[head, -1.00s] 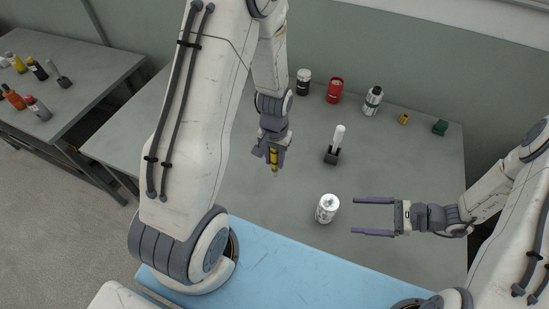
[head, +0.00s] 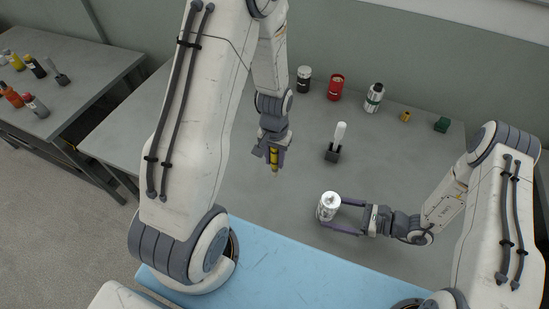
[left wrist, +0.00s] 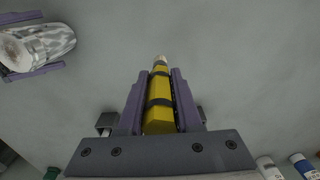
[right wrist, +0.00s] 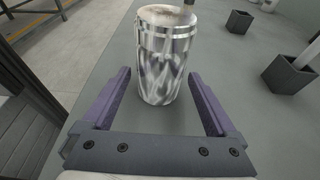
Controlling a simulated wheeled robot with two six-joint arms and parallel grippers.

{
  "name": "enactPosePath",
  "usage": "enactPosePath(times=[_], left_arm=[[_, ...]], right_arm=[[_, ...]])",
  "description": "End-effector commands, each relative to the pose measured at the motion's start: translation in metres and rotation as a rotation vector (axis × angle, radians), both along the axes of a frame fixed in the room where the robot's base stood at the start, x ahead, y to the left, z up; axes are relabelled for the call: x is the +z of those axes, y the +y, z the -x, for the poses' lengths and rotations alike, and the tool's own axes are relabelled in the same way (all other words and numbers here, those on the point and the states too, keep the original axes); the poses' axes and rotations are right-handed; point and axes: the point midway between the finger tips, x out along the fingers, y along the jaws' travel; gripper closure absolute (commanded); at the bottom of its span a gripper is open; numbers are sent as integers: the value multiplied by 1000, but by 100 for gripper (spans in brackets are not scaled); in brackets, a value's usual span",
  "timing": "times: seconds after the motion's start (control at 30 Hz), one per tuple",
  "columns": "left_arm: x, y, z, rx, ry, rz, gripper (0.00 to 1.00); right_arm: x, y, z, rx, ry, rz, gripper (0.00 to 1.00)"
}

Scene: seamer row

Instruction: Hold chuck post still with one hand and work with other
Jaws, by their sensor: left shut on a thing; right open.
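A silvery, marbled cylinder (head: 327,207) stands upright on the grey table; it is likely the chuck post, but I cannot be sure. My right gripper (head: 335,214) is open, with its fingertips at either side of the cylinder. In the right wrist view the cylinder (right wrist: 166,60) stands between and just past the fingertips, with a gap visible on the right. My left gripper (head: 273,155) is shut on a yellow tool with black bands (left wrist: 160,100). The tool's pale tip points down, above the table, left of and behind the cylinder.
A black block with a white-handled item (head: 333,154) stands behind the cylinder. A black can (head: 304,80), red can (head: 335,88), white-green bottle (head: 374,97), small yellow piece (head: 406,116) and green block (head: 441,125) line the back. A blue strip (head: 270,265) runs along the front.

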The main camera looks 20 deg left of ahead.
Motion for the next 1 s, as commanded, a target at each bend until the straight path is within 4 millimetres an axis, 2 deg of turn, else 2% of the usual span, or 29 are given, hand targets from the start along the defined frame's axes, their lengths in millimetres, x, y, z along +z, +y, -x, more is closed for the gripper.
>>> enactPosePath(times=[0.2,0.5,0.57,0.63,0.67,1.0], left_arm=[[-4,0,0,0,0,0,100],[-4,0,0,0,0,0,100],[-4,0,0,0,0,0,100],[-4,0,0,0,0,0,100],[-4,0,0,0,0,0,100],[-4,0,0,0,0,0,100]], right_arm=[[-4,12,0,1,-1,0,7],[-4,14,0,0,-1,0,7],[-4,14,0,0,-1,0,27],[-4,14,0,0,-1,0,53],[-4,14,0,0,-1,0,59],[-4,13,0,0,-1,0,60]])
